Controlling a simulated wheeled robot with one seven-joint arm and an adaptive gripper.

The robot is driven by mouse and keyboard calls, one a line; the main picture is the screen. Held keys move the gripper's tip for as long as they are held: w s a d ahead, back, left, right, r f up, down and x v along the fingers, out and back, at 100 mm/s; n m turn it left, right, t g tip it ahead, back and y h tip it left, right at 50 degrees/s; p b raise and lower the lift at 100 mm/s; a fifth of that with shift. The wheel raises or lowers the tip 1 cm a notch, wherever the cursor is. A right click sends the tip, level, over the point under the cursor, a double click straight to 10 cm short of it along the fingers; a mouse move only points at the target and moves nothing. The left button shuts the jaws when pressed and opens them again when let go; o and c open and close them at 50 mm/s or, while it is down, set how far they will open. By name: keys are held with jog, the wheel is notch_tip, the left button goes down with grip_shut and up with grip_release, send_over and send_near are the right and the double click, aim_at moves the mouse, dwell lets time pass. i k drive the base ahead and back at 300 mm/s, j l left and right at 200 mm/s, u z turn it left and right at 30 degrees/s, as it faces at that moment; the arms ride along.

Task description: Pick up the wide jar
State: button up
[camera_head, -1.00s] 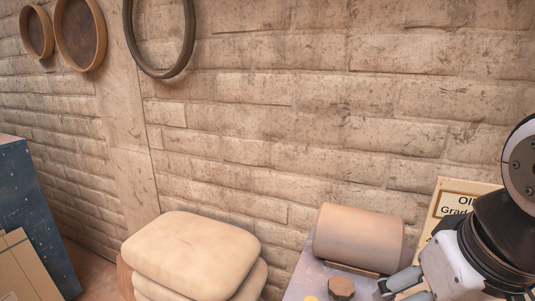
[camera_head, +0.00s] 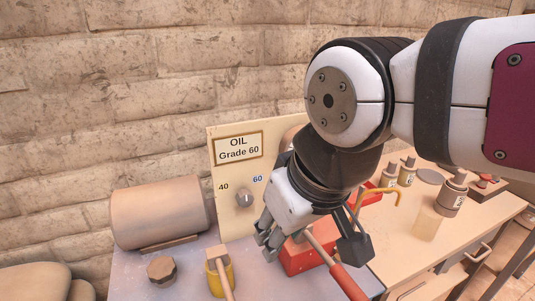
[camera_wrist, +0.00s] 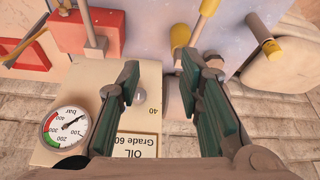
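My gripper (camera_head: 268,236) is well to the left of the jars, in front of the oil panel, pointing down. In the wrist view my gripper (camera_wrist: 163,95) has its green-padded fingers apart with nothing between them. No jar shows in the wrist view.
The oil panel (camera_head: 232,178) with a knob stands behind my gripper. A red box (camera_head: 300,258) and a red-handled lever (camera_head: 346,281) are close to its right. A pressure gauge (camera_wrist: 66,130) shows in the wrist view.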

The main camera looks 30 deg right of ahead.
aim_at(430, 218)
jog(key=z, duration=1.65)
jog(key=l+u, duration=0.35)
jog(key=l, duration=0.35)
jog(key=k+l+u, duration=0.1)
jog(key=l+u, duration=0.3)
jog(key=l, duration=0.25)
